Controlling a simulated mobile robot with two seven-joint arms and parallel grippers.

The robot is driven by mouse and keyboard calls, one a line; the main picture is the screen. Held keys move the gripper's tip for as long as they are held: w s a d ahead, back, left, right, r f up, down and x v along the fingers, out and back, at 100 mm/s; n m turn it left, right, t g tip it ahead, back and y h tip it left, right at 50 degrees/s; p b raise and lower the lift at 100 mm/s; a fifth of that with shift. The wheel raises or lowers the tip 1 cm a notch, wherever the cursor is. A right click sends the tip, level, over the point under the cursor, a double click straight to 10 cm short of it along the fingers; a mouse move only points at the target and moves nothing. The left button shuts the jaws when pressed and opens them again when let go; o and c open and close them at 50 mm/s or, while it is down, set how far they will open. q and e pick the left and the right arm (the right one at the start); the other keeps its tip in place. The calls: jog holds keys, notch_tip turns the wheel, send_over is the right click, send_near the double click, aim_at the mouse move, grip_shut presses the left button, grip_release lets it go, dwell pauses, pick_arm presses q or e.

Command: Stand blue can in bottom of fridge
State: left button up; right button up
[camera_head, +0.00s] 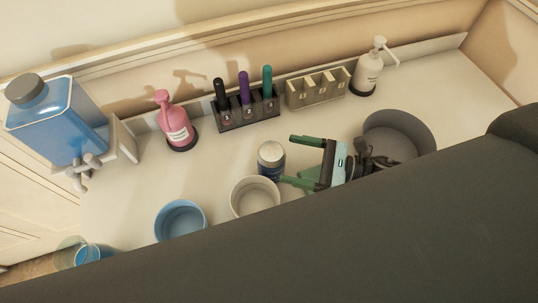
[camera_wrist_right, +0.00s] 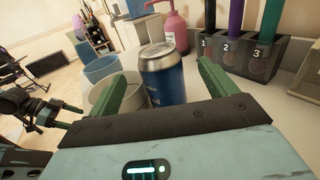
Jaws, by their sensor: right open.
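The blue can (camera_head: 271,160) stands upright on the white counter, with a silver top and a blue label. My right gripper (camera_head: 288,160) is open, and its green fingers point at the can from the right. In the right wrist view the blue can (camera_wrist_right: 163,80) stands between the two spread fingers, with no clear contact. Green and dark parts at the left edge of the wrist view look like my left gripper (camera_wrist_right: 60,112), but its jaws are unclear. No fridge is in view.
A white bowl (camera_head: 254,197) is close to the can; a blue bowl (camera_head: 180,219) is farther left. A grey round bin (camera_head: 412,130) is right. Behind are a pink pump bottle (camera_head: 176,128), a marker holder (camera_head: 248,118), a beige holder (camera_head: 317,92), a white pump bottle (camera_head: 367,72) and a blue dispenser (camera_head: 65,125).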

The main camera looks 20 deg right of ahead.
aim_at(263, 154)
jog(key=x, duration=0.3)
jog(key=shift+p, duration=0.3)
jog(key=x, duration=0.2)
jog(key=p+x, duration=0.1)
jog(key=x, duration=0.1)
jog(key=shift+w+a+f, duration=0.15)
jog(key=shift+a+f, duration=0.1)
jog(key=shift+a, duration=0.1)
pick_arm(q)
jog(key=shift+w+r, duration=0.6)
jog(key=shift+r, duration=0.35)
pick_arm(e)
jog(key=shift+f, duration=0.1)
jog(key=c, duration=1.4)
pick_arm(q)
jog(key=shift+w+a+r+t+p, duration=0.1)
jog(key=shift+w+r+t+p, duration=0.25)
jog(key=shift+r+p, duration=0.3)
pick_arm(e)
notch_tip(263, 154, up, 10)
jog(key=shift+r, duration=0.1)
